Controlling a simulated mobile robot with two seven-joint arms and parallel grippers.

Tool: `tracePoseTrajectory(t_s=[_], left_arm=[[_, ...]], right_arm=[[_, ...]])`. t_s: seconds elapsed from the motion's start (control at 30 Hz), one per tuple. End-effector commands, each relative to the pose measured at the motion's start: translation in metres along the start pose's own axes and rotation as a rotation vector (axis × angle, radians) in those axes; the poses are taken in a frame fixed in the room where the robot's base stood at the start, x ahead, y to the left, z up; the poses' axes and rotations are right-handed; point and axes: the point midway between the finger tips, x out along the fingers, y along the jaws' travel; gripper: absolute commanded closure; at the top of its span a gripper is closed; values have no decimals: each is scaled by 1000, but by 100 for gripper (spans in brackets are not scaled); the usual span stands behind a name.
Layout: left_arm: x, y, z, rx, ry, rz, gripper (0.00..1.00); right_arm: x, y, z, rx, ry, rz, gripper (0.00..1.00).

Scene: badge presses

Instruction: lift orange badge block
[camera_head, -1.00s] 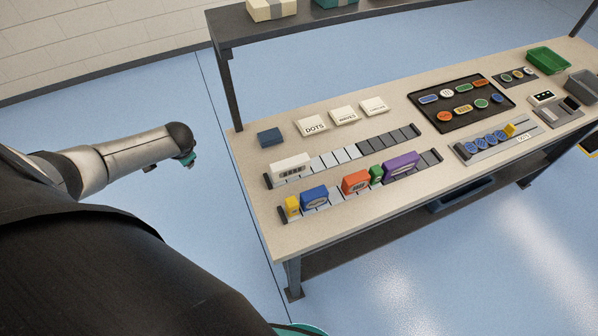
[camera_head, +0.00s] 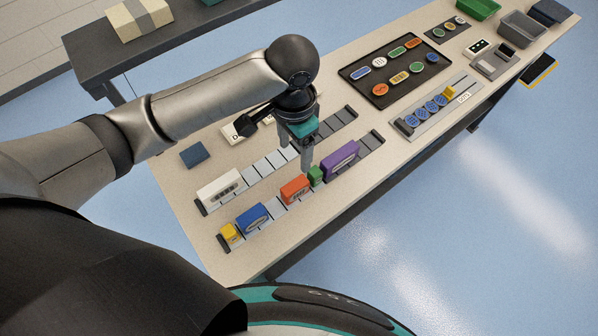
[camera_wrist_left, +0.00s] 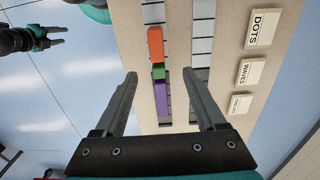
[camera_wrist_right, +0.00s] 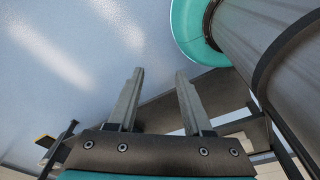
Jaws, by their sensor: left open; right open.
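The orange badge block (camera_head: 294,190) stands in the front rail on the table, with a blue block (camera_head: 252,217) to its left and a small green block (camera_head: 316,175) at its right. My left gripper (camera_head: 307,162) is open and empty above the rails, close to the green and orange blocks. In the left wrist view the orange block (camera_wrist_left: 155,43) lies just beyond the fingertips, and the green and purple (camera_wrist_left: 162,98) blocks show between the open fingers. My right gripper (camera_wrist_right: 159,72) is open and empty, over the floor beside the table; it also shows in the left wrist view (camera_wrist_left: 52,37).
A white block (camera_head: 220,186) stands in the rear rail, partly hidden by nothing. A yellow block (camera_head: 229,232) is at the front rail's left end. A black tray of badges (camera_head: 362,89) lies to the right. My left arm covers some white label cards.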

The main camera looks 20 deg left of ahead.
Motion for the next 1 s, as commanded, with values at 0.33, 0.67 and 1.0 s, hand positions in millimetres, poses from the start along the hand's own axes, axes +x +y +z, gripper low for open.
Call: tracePoseTrajectory(t_s=[0.33, 0.67, 1.0], left_arm=[[73, 0, 2, -3, -5, 0, 28], [101, 1, 2, -2, -2, 0, 28], [144, 5, 4, -2, -2, -1, 28]], right_arm=[[6, -10, 58, -4, -92, -14, 50], [12, -8, 31, -5, -45, -10, 50], [17, -12, 36, -3, -52, -15, 50]])
